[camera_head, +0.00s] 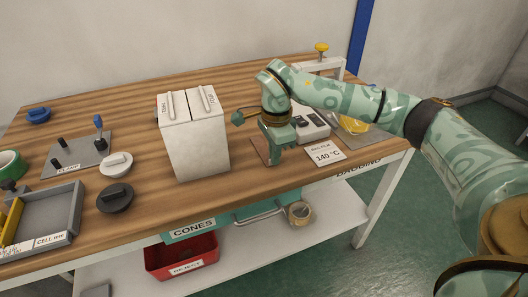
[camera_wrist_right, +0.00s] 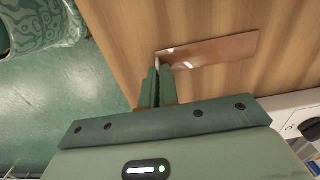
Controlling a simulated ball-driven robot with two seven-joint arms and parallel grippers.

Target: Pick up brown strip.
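The brown strip (camera_head: 262,150) is on the wooden table, right of the white two-lidded box. In the right wrist view the brown strip (camera_wrist_right: 215,51) is long, flat and shiny, with bright glints near its left end. My right gripper (camera_head: 275,161) points down at the strip's right side in the head view. In the wrist view its fingers (camera_wrist_right: 157,72) are close together at the strip's left end, which seems to be pinched between the tips. The rest of the strip extends beyond the fingers, on or just above the wood. My left gripper is not in view.
The white box (camera_head: 194,140) stands close left of the gripper. A small white device (camera_head: 311,125) and a 140 °C card (camera_head: 325,153) are close right. The table's front edge is near.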

